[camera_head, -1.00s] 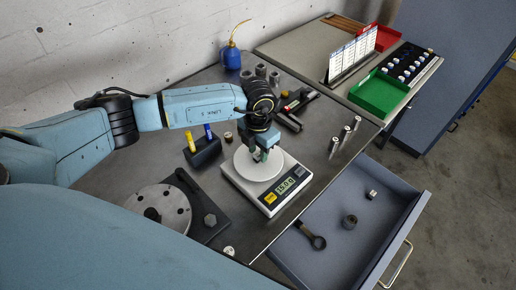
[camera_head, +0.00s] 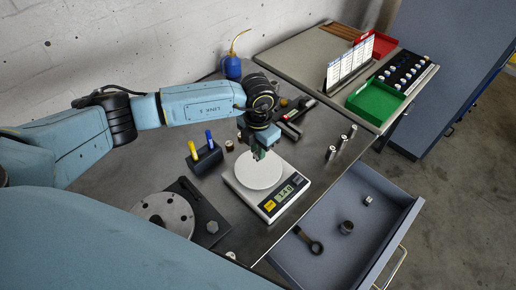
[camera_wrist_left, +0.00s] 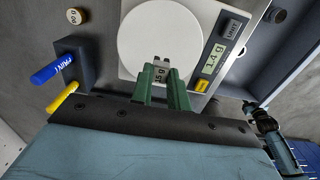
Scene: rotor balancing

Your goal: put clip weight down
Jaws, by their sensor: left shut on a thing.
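My left gripper (camera_head: 260,154) is shut on a small grey clip weight (camera_wrist_left: 161,73), whose label seems to read 15 g. In the left wrist view the green fingers (camera_wrist_left: 161,92) grip it from both sides. It is over the near edge of the white round pan (camera_wrist_left: 160,42) of the scale; I cannot tell whether it touches the pan. In the head view the scale (camera_head: 267,186) stands on the dark bench, and its display (camera_wrist_left: 213,58) seems to read 1.4 g. The clip weight is mostly hidden by the fingers in the head view. My right gripper is not in view.
A dark block (camera_head: 205,158) with yellow and blue markers stands left of the scale. A round rotor disc (camera_head: 163,214) is at front left. Metal cylinders (camera_head: 331,153) stand at right. An open drawer (camera_head: 345,252) lies below the bench edge. A blue oil can (camera_head: 232,67) is behind.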

